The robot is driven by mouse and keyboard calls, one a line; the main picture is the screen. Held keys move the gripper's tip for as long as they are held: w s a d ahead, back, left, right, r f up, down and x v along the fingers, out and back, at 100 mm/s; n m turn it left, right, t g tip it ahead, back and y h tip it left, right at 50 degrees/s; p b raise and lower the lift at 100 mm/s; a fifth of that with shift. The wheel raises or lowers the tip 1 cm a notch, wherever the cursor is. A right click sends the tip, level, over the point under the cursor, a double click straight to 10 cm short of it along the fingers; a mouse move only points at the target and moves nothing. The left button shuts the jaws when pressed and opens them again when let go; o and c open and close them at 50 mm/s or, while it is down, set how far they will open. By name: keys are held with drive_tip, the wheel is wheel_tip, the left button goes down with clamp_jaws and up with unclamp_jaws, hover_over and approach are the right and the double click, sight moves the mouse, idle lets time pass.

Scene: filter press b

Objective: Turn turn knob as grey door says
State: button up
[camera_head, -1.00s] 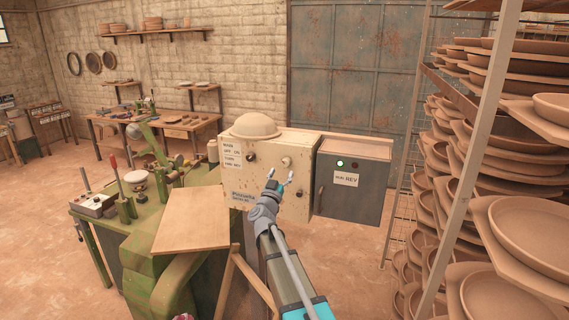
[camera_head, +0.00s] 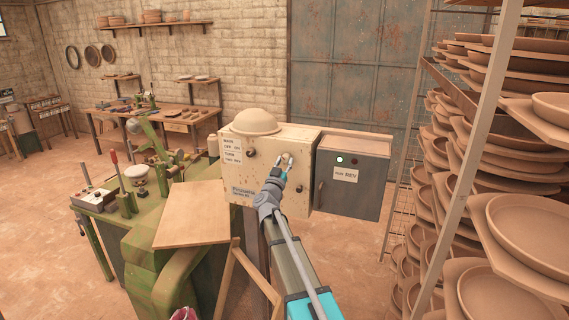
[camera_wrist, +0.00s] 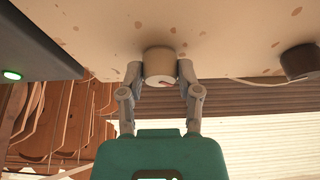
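A pale beige knob (camera_head: 287,158) sits on the front of the cream control box (camera_head: 235,176). In the wrist view the same knob (camera_wrist: 160,66) stands between my fingers, its front face partly visible. My gripper (camera_head: 285,163) is at the box front; in the wrist view its fingers (camera_wrist: 160,78) lean in against both sides of the knob, with no clear gap. A grey door (camera_head: 360,195) right of the box bears a white label (camera_head: 345,174) reading "REV" after a small word. Small labels (camera_head: 231,151) on the cream box are hard to read.
A dark knob (camera_head: 251,153) is left of the pale one. The grey door has a lit green lamp (camera_head: 340,160) and a dark red lamp (camera_head: 354,161). A rack of clay dishes (camera_head: 470,150) stands close on the right. A wooden board (camera_head: 192,215) is at lower left.

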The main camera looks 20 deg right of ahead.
clamp_jaws()
